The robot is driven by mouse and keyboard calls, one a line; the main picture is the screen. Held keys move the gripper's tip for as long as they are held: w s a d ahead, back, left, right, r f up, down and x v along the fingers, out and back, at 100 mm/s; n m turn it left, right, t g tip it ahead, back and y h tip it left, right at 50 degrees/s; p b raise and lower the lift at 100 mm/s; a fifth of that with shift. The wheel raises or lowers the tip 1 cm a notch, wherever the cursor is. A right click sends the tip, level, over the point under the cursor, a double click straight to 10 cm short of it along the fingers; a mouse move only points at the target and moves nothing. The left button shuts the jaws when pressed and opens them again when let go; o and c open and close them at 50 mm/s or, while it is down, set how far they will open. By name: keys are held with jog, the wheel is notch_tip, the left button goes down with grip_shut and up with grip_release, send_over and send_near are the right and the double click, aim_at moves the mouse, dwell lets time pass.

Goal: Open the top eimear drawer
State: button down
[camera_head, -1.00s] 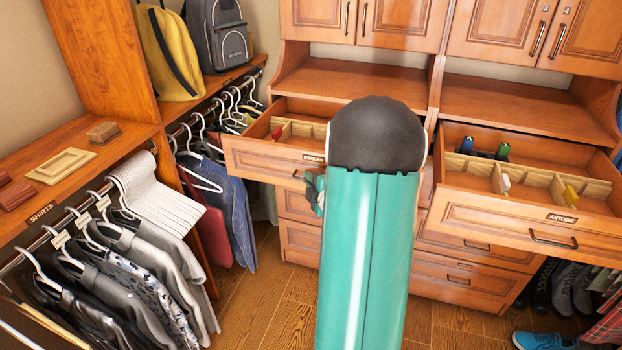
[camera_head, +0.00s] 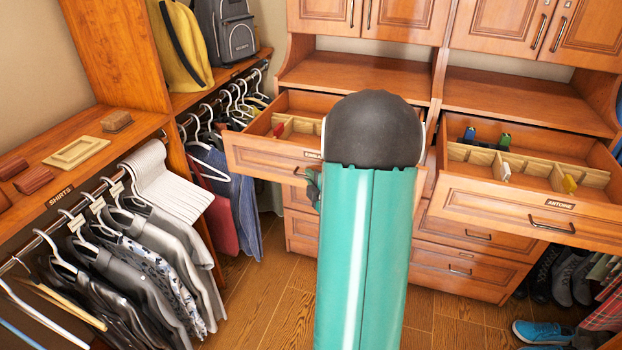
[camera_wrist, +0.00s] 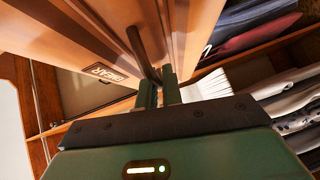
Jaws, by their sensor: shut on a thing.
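The top Eimear drawer (camera_head: 262,158) is pulled out at the left of the cabinet in the head view, with a wooden divider (camera_head: 299,126) inside. Its label (camera_wrist: 108,74) and dark bar handle (camera_wrist: 138,47) show in the wrist view. My gripper (camera_wrist: 160,90) is shut on the handle. In the head view my teal arm hides the drawer's right part and most of my gripper.
The Antoine drawer (camera_head: 510,207) stands open at the right, with dividers and small items inside. Shirts (camera_head: 150,265) hang at the left below a wooden shelf (camera_head: 110,145). Blue shoes (camera_head: 541,332) lie at the lower right. Wooden floor (camera_head: 265,300) is clear between.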

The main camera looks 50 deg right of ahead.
jog(key=shift+d, duration=0.1)
jog(key=c, duration=1.8)
grip_release()
jog(key=v, duration=1.4)
jog(key=shift+w, duration=0.1)
